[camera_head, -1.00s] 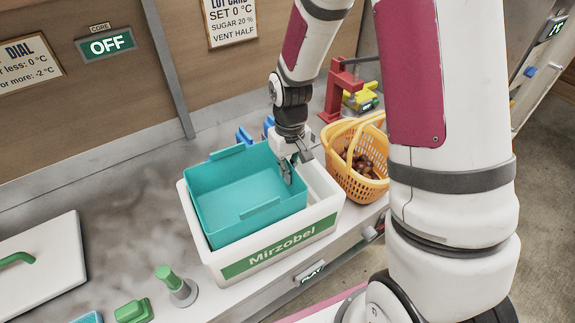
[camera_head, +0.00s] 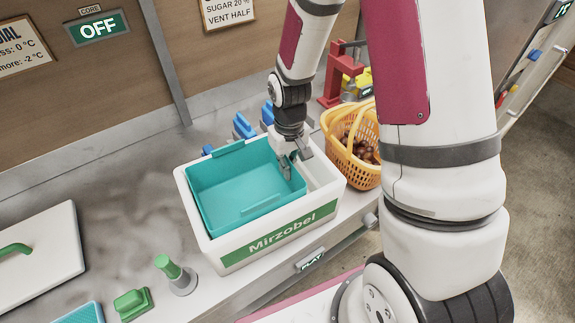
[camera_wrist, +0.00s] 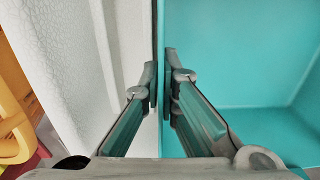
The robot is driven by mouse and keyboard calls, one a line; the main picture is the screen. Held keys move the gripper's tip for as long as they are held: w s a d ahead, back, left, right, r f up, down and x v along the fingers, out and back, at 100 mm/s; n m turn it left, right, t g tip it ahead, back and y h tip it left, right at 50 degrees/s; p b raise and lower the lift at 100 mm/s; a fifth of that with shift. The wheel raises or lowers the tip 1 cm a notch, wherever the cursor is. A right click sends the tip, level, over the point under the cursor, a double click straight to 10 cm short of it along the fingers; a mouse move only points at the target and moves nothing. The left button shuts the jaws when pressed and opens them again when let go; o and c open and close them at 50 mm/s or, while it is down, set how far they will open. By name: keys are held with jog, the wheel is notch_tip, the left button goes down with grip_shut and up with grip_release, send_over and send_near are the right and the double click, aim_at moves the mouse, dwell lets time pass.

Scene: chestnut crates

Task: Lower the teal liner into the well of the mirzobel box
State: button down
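The teal liner (camera_head: 232,185) sits inside the left and middle part of the well of the white Mirzobel box (camera_head: 325,205), with its rim close to the box's rim. Whether its floor touches the box's floor is hidden. My gripper (camera_head: 292,165) is at the liner's right wall. In the wrist view my gripper (camera_wrist: 161,80) has one finger on each side of that thin wall, closed on it. The liner's inside (camera_wrist: 255,60) is on the right there, and the white box wall (camera_wrist: 80,55) is on the left. A gap shows between the liner and the box's right wall.
A yellow basket (camera_head: 338,158) of chestnuts stands close right of the box. Blue items (camera_head: 243,126) and a red stand (camera_head: 338,82) are behind. A white lid (camera_head: 40,255), a green block (camera_head: 133,303) and a green-topped peg (camera_head: 175,274) lie left and in front.

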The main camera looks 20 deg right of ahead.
jog(key=c, duration=1.7)
grip_release()
notch_tip(320, 180, up, 12)
jog(key=shift+d, duration=0.15)
jog(key=s+r+t, duration=0.2)
jog(key=s+r, duration=0.3)
jog(key=r, duration=0.1)
jog(key=s+r+m+t+b, duration=0.1)
jog(key=s+r, duration=0.4)
jog(key=r, duration=0.1)
jog(key=s+r+t, duration=0.2)
jog(key=s+r, duration=0.4)
jog(key=shift+a+t, duration=0.3)
jog(key=shift+a, duration=0.05)
